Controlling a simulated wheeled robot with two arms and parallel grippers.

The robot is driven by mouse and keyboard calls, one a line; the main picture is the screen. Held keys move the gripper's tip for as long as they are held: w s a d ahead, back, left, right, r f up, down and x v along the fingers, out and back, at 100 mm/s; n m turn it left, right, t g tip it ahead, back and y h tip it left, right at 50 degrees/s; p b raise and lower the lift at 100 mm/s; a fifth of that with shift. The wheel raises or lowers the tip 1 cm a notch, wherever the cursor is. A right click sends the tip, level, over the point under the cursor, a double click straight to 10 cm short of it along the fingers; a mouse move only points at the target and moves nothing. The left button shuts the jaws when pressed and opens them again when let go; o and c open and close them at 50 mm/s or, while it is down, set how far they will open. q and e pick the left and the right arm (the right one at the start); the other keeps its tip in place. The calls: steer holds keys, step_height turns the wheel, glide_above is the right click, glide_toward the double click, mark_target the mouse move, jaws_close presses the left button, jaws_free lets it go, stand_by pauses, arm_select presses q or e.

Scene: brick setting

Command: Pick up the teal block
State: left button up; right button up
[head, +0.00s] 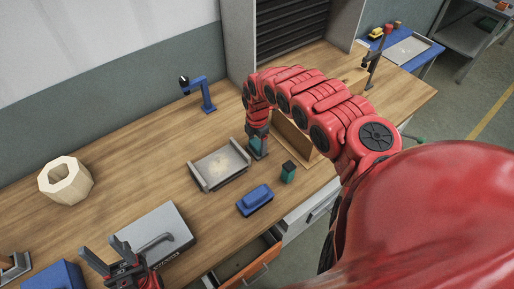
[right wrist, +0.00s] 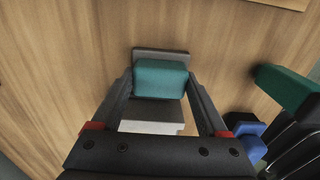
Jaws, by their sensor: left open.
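A teal block (right wrist: 160,80) lies between the fingertips of my right gripper (right wrist: 160,77) in the right wrist view. The fingers are close along both its sides; whether they press on it is unclear. Grey surfaces show behind and below it. In the head view my right gripper (head: 258,143) points down at the table beside the metal tray, with the teal block (head: 261,152) partly hidden at its tips. A second teal piece with a black top (head: 289,172) stands nearby. My left gripper (head: 118,255) is open and empty at the lower left.
A metal tray (head: 222,169) lies left of my right gripper, a blue object (head: 255,200) in front. A grey box (head: 160,232) is by my left gripper. A wooden ring (head: 66,180) and blue stand (head: 205,95) are farther off. A drawer (head: 250,265) is open below.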

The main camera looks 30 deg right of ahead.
mark_target(257, 143)
steer(key=c, duration=1)
steer(key=shift+o, duration=0.2)
steer(key=shift+r, duration=0.1)
step_height(257, 143, up, 10)
steer(key=shift+f+b, duration=0.1)
steer(key=shift+b, duration=0.2)
